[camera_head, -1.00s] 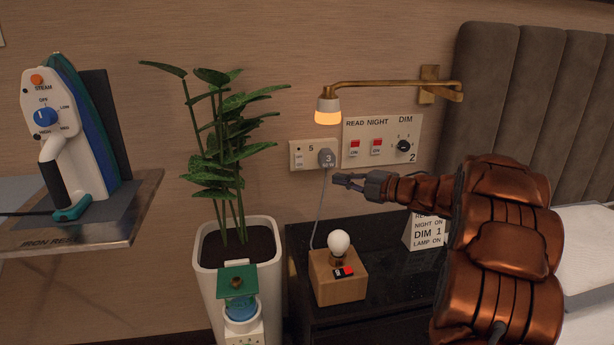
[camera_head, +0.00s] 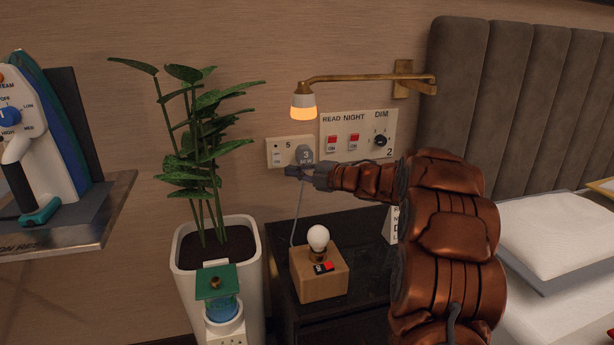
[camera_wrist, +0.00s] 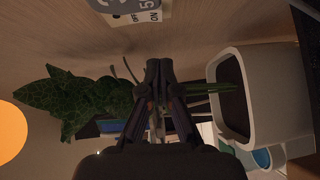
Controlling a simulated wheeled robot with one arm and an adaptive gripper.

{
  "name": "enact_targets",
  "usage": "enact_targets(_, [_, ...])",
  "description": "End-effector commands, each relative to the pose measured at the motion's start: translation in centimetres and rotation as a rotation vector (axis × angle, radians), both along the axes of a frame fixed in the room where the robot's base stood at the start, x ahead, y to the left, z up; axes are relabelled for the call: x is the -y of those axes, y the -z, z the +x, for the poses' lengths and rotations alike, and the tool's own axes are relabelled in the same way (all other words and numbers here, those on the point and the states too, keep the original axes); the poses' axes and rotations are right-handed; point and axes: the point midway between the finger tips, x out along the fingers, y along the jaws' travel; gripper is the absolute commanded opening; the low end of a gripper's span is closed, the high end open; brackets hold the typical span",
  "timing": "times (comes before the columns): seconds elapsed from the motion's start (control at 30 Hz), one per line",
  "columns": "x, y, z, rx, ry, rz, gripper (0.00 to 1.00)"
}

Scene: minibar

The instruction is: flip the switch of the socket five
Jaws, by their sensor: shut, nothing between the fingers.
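The wall socket marked 5 (camera_head: 279,153) is a cream plate left of the lamp panel, with a small white switch (camera_head: 277,158) at its left side. A grey plug marked 3 (camera_head: 305,153) sits in its right side, with a cord hanging down. My gripper (camera_head: 288,171) is shut and empty, just below the socket's lower edge and in front of the plug's lower part. In the wrist view my gripper (camera_wrist: 158,64) points toward the wall, and part of the socket plate (camera_wrist: 140,18) shows at the top edge.
A panel (camera_head: 358,133) with READ, NIGHT and DIM controls is right of the socket, under a brass lamp (camera_head: 303,103). A potted plant (camera_head: 215,240) stands at left. A bulb on a wooden block (camera_head: 319,270) is on the dark nightstand (camera_head: 368,265) below.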

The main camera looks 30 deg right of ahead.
Motion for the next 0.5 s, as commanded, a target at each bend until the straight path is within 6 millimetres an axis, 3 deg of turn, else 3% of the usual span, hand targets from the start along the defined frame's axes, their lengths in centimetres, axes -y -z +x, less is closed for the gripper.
enact_targets(0.13, [-1.3,0.2,2.0,0.003,0.0,-0.003,0.0])
enact_targets(0.5, [-0.6,0.7,5.1,0.001,0.001,-0.001,0.0])
